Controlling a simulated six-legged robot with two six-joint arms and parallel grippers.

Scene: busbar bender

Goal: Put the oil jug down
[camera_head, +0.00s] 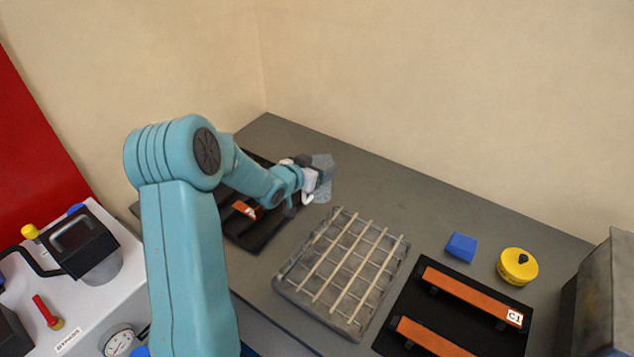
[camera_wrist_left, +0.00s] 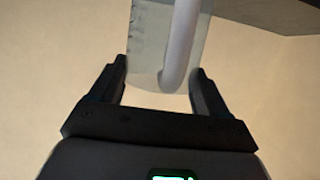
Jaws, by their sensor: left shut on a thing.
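The oil jug (camera_head: 323,176) is a translucent grey jug with a pale handle. In the head view it is at the end of my left arm, over the back part of the grey bench. My left gripper (camera_head: 305,177) is shut on it. In the left wrist view the jug (camera_wrist_left: 148,50) sits between the two dark fingers of my left gripper (camera_wrist_left: 160,88), with its pale curved handle toward the camera. The arm hides part of the jug's surroundings, and I cannot tell whether its base touches the bench. My right gripper is not in view.
A wire-topped grey tray (camera_head: 345,268) lies mid-bench. A black mat (camera_head: 455,310) with orange bars, a blue block (camera_head: 460,247) and a yellow round tin (camera_head: 517,266) are at right. Another black tray (camera_head: 262,232) lies beneath my arm. The bench (camera_head: 420,205) behind the tray is clear.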

